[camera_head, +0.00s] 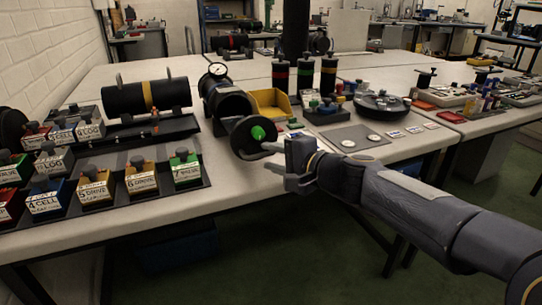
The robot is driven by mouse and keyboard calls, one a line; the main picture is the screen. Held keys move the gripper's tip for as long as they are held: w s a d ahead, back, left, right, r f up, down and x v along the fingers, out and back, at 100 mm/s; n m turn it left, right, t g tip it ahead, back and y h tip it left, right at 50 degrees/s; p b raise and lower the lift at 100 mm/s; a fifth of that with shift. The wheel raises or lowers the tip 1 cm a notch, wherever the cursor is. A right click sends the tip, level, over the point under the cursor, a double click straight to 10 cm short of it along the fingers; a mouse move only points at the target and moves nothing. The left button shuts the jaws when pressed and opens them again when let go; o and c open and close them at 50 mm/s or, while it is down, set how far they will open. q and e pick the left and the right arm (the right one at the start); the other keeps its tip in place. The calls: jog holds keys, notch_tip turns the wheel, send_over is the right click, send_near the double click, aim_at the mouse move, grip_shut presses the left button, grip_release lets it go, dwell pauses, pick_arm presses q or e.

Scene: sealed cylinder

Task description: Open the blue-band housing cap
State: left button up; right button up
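A black cylindrical housing (232,104) with a round gauge (218,69) on top lies on the table at the centre. I cannot make out a blue band on it. Its round black cap (244,141), with a green knob (258,133), stands at the near end, swung away from the housing's mouth. My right gripper (268,157) reaches in from the right, its fingers apart and empty. The upper fingertip overlaps the cap's right edge in the picture; I cannot tell whether it touches. My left gripper is not in view.
A yellow-banded black cylinder (147,96) lies on the left. Labelled boxes (140,180) fill a rack at front left. A yellow bin (270,103), upright banded cylinders (304,76) and a black round device (381,105) stand behind. A grey plate (352,138) lies right of the cap.

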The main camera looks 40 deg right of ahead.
jog(key=p+v, duration=0.1)
jog(key=v, duration=0.6)
jog(key=shift+p, duration=0.3)
jog(key=shift+a, duration=0.1)
jog(key=s+a+f+n+g+y, duration=0.45)
jog(key=a+f+n, duration=0.3)
jog(key=a, duration=0.45)
jog(key=s+a+f+n+g+h, duration=0.3)
jog(key=s+a+f+n+g, duration=0.15)
jog(key=s+f+n, duration=0.45)
notch_tip(320, 180, up, 27)
jog(key=m+p, duration=0.1)
jog(key=p, duration=2.6)
jog(key=shift+s+d+g, duration=0.15)
jog(key=shift+d+g, duration=0.25)
jog(key=shift+d, duration=0.05)
